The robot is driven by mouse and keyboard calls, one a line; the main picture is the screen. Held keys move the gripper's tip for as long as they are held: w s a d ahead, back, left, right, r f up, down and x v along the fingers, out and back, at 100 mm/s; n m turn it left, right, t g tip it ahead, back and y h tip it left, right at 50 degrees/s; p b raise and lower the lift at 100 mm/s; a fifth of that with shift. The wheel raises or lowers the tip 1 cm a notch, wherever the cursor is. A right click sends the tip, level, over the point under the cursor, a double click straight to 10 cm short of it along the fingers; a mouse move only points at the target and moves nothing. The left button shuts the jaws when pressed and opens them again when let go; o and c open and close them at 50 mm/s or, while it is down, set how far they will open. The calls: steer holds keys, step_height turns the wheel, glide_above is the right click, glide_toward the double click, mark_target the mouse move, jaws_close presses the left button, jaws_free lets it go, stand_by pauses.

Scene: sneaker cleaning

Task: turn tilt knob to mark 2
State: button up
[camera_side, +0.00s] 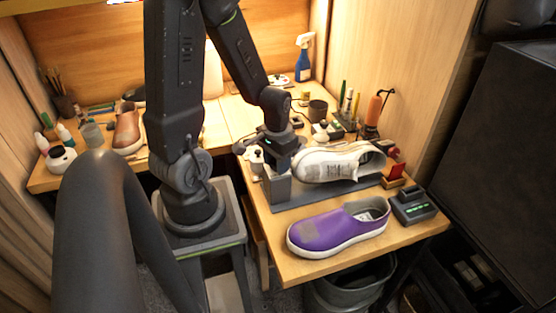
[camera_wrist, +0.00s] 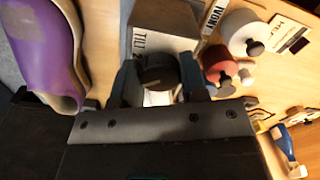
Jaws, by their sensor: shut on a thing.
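In the wrist view the dark round tilt knob (camera_wrist: 160,72) sits on the end of a grey box (camera_wrist: 165,15). A label beside it reads "TILT", with part of a "2" visible under it. My gripper (camera_wrist: 156,78) has one finger on each side of the knob and is shut on it. I cannot read which mark the knob points to. In the side view my gripper (camera_side: 272,146) is at the grey block (camera_side: 277,187) at the left end of the shoe stand. The knob is hidden there. A white sneaker (camera_side: 325,165) is held on the stand.
A purple shoe (camera_side: 335,230) lies in front of the stand, near the table's front edge. A dark device with green lights (camera_side: 413,207) is to its right. Bottles and brushes stand behind. In the wrist view, white and red round items (camera_wrist: 240,32) lie right of the box.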

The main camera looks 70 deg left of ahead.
steer(key=m, duration=0.3)
steer(key=m, duration=0.4)
steer(key=o, duration=0.7)
steer(key=shift+r, duration=2.5)
